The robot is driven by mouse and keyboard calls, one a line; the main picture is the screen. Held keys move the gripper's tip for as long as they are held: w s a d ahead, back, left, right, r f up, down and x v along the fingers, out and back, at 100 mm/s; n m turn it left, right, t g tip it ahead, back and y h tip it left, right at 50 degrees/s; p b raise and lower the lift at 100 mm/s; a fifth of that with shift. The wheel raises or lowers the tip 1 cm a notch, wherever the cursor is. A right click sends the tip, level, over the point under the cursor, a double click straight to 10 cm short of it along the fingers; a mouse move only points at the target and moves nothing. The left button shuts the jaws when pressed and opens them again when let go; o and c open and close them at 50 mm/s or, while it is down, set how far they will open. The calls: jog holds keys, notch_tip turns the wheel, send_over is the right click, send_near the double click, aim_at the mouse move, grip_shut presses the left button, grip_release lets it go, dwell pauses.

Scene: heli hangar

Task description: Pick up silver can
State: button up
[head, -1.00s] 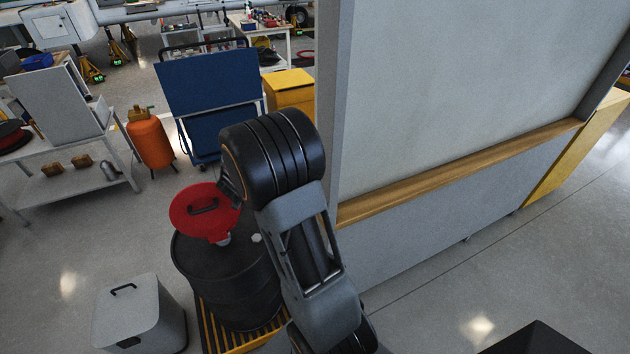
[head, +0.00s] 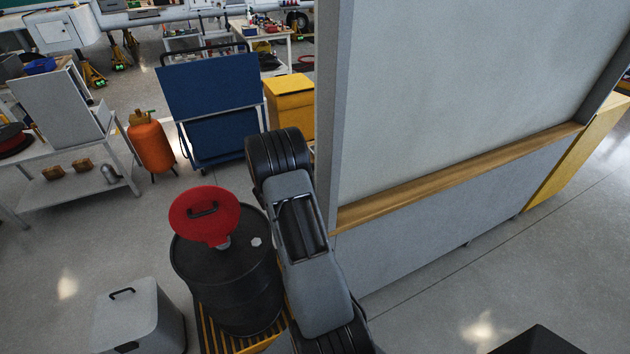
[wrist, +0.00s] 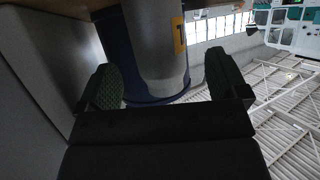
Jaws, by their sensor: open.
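In the wrist view, a silver-grey cylinder, which looks like the silver can (wrist: 153,45), shows at top centre with a yellow marking on its right side. A curved dark blue surface (wrist: 118,62) borders it; I cannot tell whether it is part of the can or a separate thing. My gripper (wrist: 163,80) is open, its two dark padded fingers apart, with the cylinder appearing in the gap between them. I see no contact. In the head view my gripper is hidden behind my arm and the partition, and I cannot make out this can there.
A grey partition (head: 450,85) with a wooden ledge (head: 460,178) stands right beside my arm. A black drum (head: 228,275) with a red funnel (head: 204,215) is left of it. A blue cart (head: 210,95), yellow cabinet (head: 290,105) and orange tank (head: 150,143) stand behind.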

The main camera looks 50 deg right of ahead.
jog(key=shift+p+x, duration=0.75)
jog(key=shift+x, duration=1.95)
jog(key=shift+s+r, duration=0.1)
jog(key=shift+r, duration=0.05)
jog(key=shift+c, duration=0.3)
jog(key=c, duration=0.9)
jog(key=shift+c, duration=0.6)
jog(key=shift+r, duration=0.15)
